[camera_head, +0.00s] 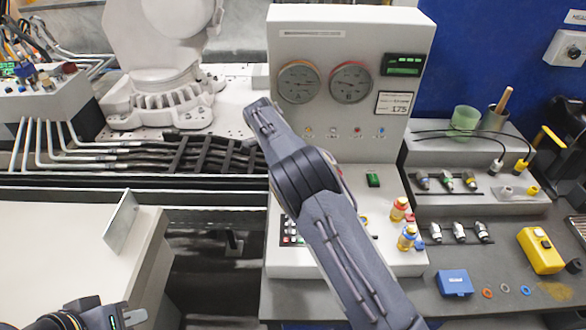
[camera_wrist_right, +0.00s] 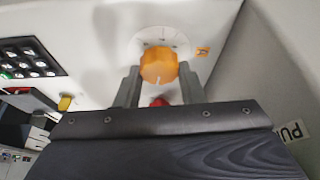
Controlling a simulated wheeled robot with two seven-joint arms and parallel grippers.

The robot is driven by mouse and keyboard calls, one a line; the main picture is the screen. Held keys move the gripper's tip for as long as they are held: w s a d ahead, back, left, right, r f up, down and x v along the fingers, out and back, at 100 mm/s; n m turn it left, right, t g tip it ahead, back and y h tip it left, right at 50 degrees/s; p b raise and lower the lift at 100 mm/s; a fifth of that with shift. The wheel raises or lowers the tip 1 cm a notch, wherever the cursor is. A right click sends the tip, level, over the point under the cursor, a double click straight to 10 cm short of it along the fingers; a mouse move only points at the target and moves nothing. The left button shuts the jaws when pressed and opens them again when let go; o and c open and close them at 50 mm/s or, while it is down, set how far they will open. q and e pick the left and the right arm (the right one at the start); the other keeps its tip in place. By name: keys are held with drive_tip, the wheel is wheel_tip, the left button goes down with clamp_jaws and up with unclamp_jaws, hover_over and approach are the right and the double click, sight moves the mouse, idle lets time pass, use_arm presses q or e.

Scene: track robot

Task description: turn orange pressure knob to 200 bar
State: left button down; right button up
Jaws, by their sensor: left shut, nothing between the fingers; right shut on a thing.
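The orange knob (camera_wrist_right: 158,65) shows in the right wrist view, on a pale panel with a round white dial around it. My right gripper (camera_wrist_right: 159,72) has one finger on each side of the knob and is shut on it. In the head view my right arm covers the knob and my right gripper. The grey test console (camera_head: 350,30) carries two round gauges (camera_head: 298,82) (camera_head: 350,82) and a green display (camera_head: 404,65) too small to read. A white placard (camera_head: 397,103) appears to show 175. My left gripper (camera_head: 132,318) is shut and empty at the bottom left.
A keypad (camera_wrist_right: 28,58) lies left of the knob. Further right are a yellow device (camera_head: 540,250), a blue box (camera_head: 454,282) and a connector rack (camera_head: 450,205). A white table (camera_head: 60,250) is at the left.

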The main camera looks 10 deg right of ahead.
drive_tip(key=o, duration=1)
drive_tip(key=v, duration=0.8)
drive_tip(key=shift+f, duration=0.1)
